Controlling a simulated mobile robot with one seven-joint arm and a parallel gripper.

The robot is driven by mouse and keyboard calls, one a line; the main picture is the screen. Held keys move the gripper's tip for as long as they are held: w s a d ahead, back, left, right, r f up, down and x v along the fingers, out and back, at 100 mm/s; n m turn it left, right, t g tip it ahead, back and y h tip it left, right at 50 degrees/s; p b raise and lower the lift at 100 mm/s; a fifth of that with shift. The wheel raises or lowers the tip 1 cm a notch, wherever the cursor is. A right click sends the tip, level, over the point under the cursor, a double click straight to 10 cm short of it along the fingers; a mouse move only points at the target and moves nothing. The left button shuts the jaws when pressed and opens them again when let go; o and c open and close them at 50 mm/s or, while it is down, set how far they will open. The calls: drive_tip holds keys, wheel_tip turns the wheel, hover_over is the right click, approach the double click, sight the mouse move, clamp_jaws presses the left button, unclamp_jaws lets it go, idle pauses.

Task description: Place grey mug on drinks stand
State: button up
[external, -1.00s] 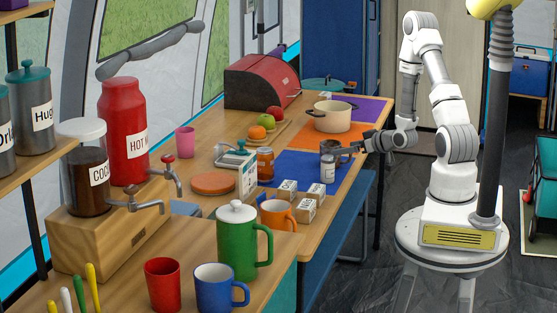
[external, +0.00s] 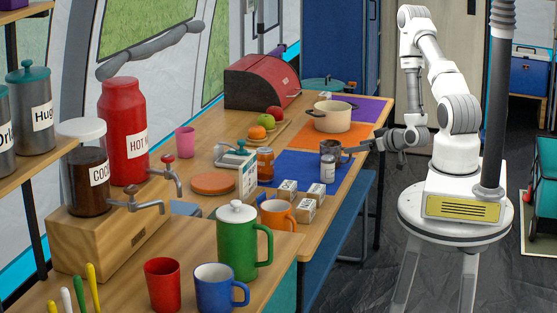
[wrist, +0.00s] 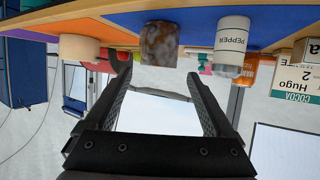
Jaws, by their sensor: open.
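The grey mug (external: 330,148) stands upright on the blue mat, just behind the pepper jar (external: 328,168). In the wrist view the mug (wrist: 159,44) looks mottled grey-brown, and the picture is upside down. My gripper (external: 354,150) is at the table's right edge, just right of the mug and pointing at it. In the wrist view my gripper (wrist: 158,72) has its fingers wide apart with nothing between them; the mug is beyond the tips. The wooden drinks stand (external: 105,240) with taps is at the left front, far from my gripper.
The pepper jar (wrist: 233,45) is close beside the mug. A cream pot (external: 332,116) stands on the orange mat behind. Small boxes (external: 305,209), an orange mug (external: 277,214), a green pot (external: 238,245), and red (external: 163,285) and blue (external: 215,288) mugs are towards the front.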

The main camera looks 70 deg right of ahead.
sight(336, 155)
idle(0.3)
